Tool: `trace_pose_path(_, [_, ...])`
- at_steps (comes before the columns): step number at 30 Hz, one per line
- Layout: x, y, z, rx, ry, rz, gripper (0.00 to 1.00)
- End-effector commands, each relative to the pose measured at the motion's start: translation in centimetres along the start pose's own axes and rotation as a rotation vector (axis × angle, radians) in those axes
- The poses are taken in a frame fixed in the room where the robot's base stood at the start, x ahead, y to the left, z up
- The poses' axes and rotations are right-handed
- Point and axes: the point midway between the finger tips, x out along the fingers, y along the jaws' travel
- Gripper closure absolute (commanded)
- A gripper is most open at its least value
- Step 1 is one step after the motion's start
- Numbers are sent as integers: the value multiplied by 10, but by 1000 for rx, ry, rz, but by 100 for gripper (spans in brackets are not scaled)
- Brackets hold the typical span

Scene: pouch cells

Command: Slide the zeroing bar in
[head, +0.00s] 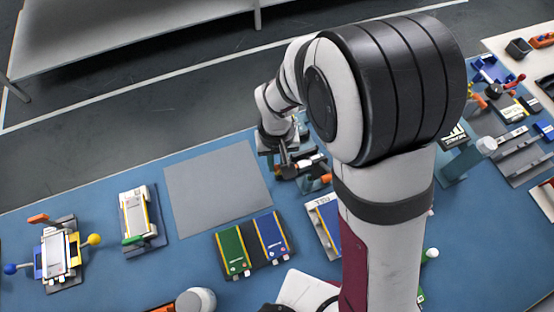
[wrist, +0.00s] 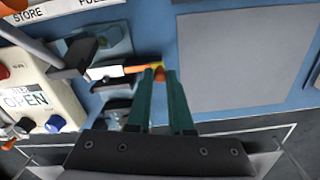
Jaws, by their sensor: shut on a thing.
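My gripper (wrist: 158,76) points away from the camera in the wrist view, its two teal fingers close together. It is shut on the orange end of a bar (wrist: 138,69), which I take to be the zeroing bar. From the fingertips the bar runs left to a white and dark fixture (wrist: 104,73) on the blue mat. I cannot tell how far the bar sits inside it. In the head view my gripper is small beside dark fixtures with orange parts (head: 312,164), and the bar cannot be made out clearly there.
A cream box marked OPEN (wrist: 38,100) with red and blue buttons stands left in the wrist view. A bare grey sheet (head: 218,187) lies left of the gripper in the head view. Green and blue pouch cells (head: 272,236) sit in front. My arm hides the middle right.

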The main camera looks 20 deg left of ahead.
Motion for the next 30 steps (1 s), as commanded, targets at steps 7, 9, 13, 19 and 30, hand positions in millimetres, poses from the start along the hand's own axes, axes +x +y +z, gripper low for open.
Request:
trace_pose_path(7, [-1,0,0,1,0,0,100])
trace_pose_path(9, [-1,0,0,1,0,0,100])
trace_pose_path(13, [-1,0,0,1,0,0,100])
trace_pose_path(19, [-1,0,0,1,0,0,100])
trace_pose_path(30, [-1,52,-12,4,1,-1,100])
